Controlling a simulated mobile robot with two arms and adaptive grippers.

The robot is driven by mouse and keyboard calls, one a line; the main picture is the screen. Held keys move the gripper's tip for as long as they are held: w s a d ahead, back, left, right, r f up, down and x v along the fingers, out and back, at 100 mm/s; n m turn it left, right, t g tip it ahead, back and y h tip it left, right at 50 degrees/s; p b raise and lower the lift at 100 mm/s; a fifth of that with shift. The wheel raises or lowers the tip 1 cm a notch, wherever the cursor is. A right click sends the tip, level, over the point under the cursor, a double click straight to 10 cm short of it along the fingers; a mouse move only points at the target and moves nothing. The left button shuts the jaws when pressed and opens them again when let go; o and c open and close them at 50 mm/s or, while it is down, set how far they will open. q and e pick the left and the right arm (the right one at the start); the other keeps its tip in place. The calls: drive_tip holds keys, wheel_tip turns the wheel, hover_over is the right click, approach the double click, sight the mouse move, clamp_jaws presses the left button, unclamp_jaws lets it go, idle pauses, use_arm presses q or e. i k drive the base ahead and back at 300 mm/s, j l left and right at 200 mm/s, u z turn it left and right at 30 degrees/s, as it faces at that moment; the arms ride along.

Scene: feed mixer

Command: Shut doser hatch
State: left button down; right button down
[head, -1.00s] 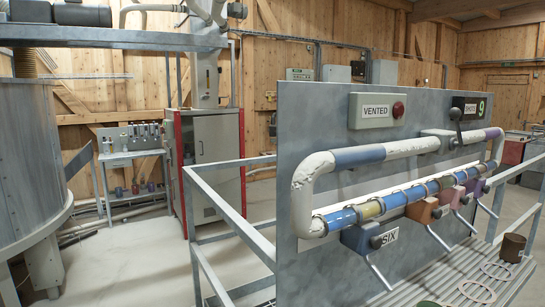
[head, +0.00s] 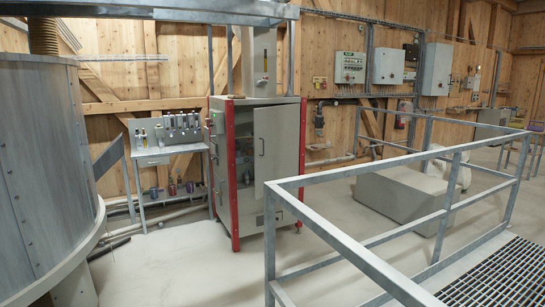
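A grey cabinet (head: 231,165) with red corner posts stands in the middle of the head view; it may be the doser, but no label is readable. A pale grey door (head: 277,145) with a small dark handle is on its front. Neither of my grippers is in view.
A grey metal railing (head: 449,205) with a grating (head: 500,275) behind it stands between me and the cabinet. A large round tank (head: 45,160) is at the left. A small workbench (head: 168,152) is left of the cabinet. The floor (head: 185,265) between tank and railing is clear.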

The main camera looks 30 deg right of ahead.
sight(277, 128)
drive_tip(key=i, duration=2.05)
drive_tip(key=i+l+z, duration=0.1)
drive_tip(key=i+z, duration=0.15)
drive_tip(key=i, duration=0.4)
drive_tip(key=i+z, duration=0.3)
drive_tip(key=i, duration=0.4)
drive_tip(key=i+j+z, duration=0.25)
drive_tip(key=i, duration=0.4)
